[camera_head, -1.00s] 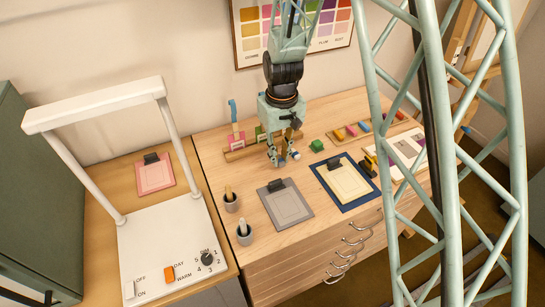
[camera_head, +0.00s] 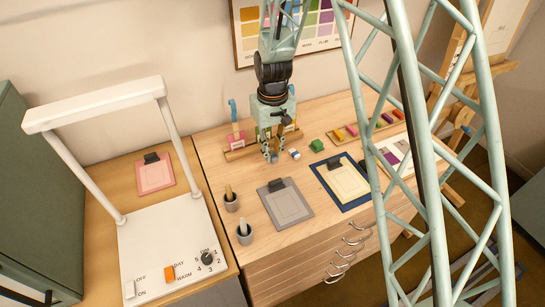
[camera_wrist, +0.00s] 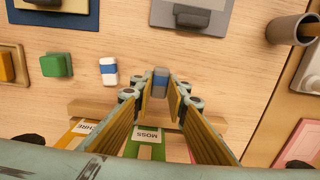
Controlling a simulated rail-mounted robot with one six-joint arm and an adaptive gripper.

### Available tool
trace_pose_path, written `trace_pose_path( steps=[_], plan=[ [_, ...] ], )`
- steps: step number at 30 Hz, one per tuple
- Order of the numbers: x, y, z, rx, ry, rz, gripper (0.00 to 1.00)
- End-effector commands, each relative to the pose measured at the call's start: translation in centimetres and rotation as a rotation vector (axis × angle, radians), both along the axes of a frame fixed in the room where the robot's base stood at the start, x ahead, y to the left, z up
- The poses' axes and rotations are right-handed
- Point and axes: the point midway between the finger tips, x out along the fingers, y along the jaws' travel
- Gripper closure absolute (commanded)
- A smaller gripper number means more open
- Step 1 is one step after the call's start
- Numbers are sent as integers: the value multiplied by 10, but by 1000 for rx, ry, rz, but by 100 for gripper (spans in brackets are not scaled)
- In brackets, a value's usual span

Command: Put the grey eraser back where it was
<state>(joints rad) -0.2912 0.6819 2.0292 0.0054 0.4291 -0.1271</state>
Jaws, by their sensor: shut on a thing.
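My gripper (camera_head: 269,156) points down over the wooden table, in front of the label rack. In the wrist view its fingers are shut on the grey eraser (camera_wrist: 160,82), which has a blue sleeve and sits between the fingertips. In the head view the fingers mostly hide that eraser. I cannot tell whether it touches the table. A white eraser with a blue sleeve (camera_wrist: 108,71) lies apart beside the gripper, on the left in the wrist view; it also shows in the head view (camera_head: 295,154).
A green block (camera_head: 317,145) lies right of the white eraser. The grey clipboard (camera_head: 284,215) and the blue board (camera_head: 347,201) lie in front. Two grey cups (camera_head: 231,206) stand at the front left. The rack (camera_head: 236,155) with coloured labels stands close behind.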

Motion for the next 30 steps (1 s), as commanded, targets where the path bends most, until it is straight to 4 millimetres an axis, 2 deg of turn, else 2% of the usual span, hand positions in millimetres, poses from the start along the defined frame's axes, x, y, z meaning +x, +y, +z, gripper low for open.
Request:
trace_pose_path(
  steps=[3,7,23,24,28,30],
  plan=[
    [0,0,-13,-1,2,0,94],
    [0,0,-21,0,0,0,94],
    [0,0,-26,0,0,0,94],
    [0,0,-26,0,0,0,85],
    [0,0,-26,0,0,0,73],
    [0,0,-26,0,0,0,72]
  ],
)
